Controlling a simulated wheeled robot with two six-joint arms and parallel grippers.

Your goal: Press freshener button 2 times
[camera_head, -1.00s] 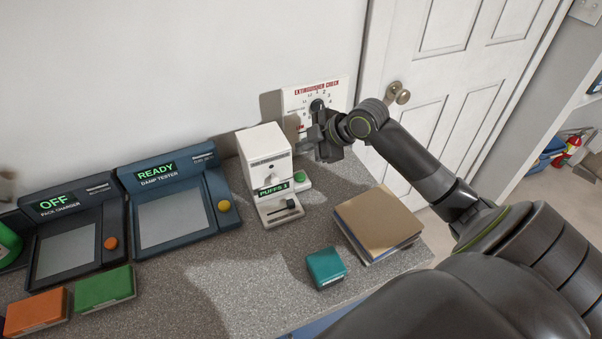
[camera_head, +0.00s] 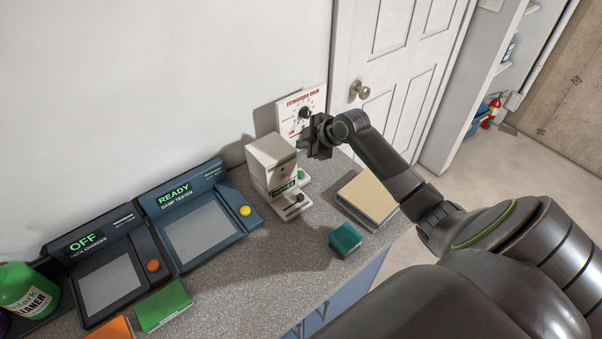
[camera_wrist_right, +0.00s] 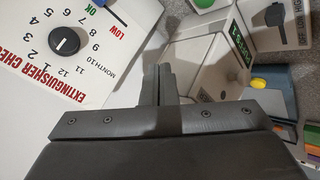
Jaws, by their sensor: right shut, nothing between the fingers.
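The freshener (camera_head: 268,160) is a white box with a small green-lit display on its front. In the right wrist view the freshener (camera_wrist_right: 200,68) lies beyond the fingers; its display (camera_wrist_right: 240,45) reads PUFFS with a digit hard to read. My right gripper (camera_head: 309,148) is shut and empty, above the button and beside the freshener's upper right side, apart from the button. My left gripper is out of view.
An extinguisher check panel (camera_head: 290,120) with a dial is on the wall behind. A stack of books (camera_head: 368,198) and a teal box (camera_head: 345,239) lie at the right. A damp tester (camera_head: 200,228) with a yellow button stands left. The counter's front middle is clear.

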